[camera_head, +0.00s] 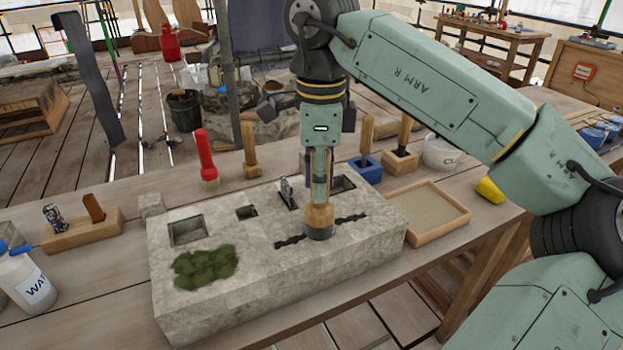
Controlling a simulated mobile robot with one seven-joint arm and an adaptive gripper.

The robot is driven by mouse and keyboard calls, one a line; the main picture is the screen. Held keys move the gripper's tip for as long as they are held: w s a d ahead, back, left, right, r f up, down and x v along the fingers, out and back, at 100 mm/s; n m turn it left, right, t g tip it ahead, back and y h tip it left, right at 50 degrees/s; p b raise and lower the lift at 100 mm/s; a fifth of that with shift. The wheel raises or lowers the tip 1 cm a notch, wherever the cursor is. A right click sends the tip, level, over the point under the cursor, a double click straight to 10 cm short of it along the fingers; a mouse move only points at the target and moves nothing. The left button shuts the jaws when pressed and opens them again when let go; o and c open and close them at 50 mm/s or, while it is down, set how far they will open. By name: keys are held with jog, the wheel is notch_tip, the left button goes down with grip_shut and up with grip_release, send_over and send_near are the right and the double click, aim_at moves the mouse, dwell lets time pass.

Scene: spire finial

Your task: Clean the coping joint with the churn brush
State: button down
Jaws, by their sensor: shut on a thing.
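The coping stone (225,301) is a long pale block lying on the workbench. A dark, jagged joint (289,242) runs across the right part of its top face. My gripper (319,187) points straight down over the stone and is shut on the churn brush (319,214), a round wooden head with a dark lower end. The brush is upright, and its lower end is at the middle of the joint, hiding that part. I cannot tell whether the bristles press into it. The joint shows on both sides of the brush.
Green moss (205,267) and square sockets (187,231) mark the stone's top. A metal piece (287,193) stands behind the brush. A red torch (206,157) and wooden-handled tools stand behind the stone. A shallow tray (428,212) is close on the right; a white bottle (27,281) stands left.

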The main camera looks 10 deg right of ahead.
jog(key=shift+w+d, duration=0.1)
jog(key=shift+d, duration=0.25)
jog(key=shift+d, duration=0.1)
jog(key=shift+w+d+p, duration=0.25)
jog(key=shift+d, duration=0.45)
jog(key=shift+w+d+p, duration=0.2)
jog(key=shift+w+d, duration=0.05)
jog(key=shift+d, duration=0.45)
jog(key=shift+d, duration=0.1)
jog(key=shift+w+d+p, duration=0.2)
jog(key=shift+d, duration=0.45)
jog(key=shift+w+d+p, duration=0.15)
jog(key=shift+w+d, duration=0.05)
jog(key=shift+d, duration=0.45)
jog(key=shift+w+d+p, duration=0.25)
jog(key=shift+d, duration=0.45)
jog(key=shift+w+d+p, duration=0.25)
jog(key=shift+d, duration=0.45)
jog(key=shift+r, duration=0.2)
